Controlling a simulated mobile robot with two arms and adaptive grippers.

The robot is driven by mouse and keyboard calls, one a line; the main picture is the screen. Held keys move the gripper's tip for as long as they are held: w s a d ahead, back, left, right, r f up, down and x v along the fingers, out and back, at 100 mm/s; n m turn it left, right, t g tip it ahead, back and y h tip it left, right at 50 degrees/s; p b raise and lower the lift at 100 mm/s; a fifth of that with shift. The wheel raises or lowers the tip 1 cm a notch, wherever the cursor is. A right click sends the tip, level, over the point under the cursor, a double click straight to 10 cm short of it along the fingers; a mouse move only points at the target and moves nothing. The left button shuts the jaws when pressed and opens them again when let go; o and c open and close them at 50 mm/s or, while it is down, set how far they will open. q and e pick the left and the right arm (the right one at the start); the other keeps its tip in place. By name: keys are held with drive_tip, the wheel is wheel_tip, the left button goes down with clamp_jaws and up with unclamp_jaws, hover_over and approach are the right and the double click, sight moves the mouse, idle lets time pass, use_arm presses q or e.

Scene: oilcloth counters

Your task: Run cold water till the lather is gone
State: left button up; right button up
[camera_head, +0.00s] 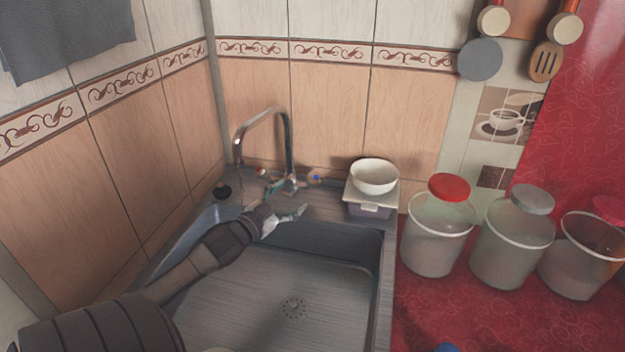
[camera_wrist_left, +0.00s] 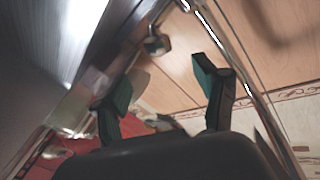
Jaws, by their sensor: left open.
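The chrome faucet (camera_head: 288,140) arches over the back left of the metal sink (camera_head: 330,285). A tap knob with a blue mark (camera_head: 316,178) is right of its base, and a knob with a red mark (camera_head: 262,171) is left. My left gripper (camera_head: 288,201) is open beside the faucet base, in front of and below the blue knob, apart from it. Its open fingers also show in the left wrist view (camera_wrist_left: 162,85) with nothing between them. I cannot tell if water runs from the spout. No lather shows on the visible basin floor. My right gripper is out of view.
A white bowl (camera_head: 374,176) stands on a lidded container (camera_head: 371,203) right of the faucet. Several jars, one with a red lid (camera_head: 451,188), line the red counter (camera_head: 455,315). Tiled walls close off left and back.

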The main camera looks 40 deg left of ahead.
sight(310, 183)
use_arm(q)
drive_tip(key=w, duration=0.3)
drive_tip(key=shift+w+a, duration=0.15)
drive_tip(key=shift+w, duration=0.15)
drive_tip(key=w, duration=0.6)
drive_tip(key=shift+a, duration=0.25)
drive_tip(key=shift+w+f, duration=0.1)
drive_tip(key=shift+w, duration=0.5)
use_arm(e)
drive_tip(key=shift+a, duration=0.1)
use_arm(q)
drive_tip(key=shift+c, duration=0.3)
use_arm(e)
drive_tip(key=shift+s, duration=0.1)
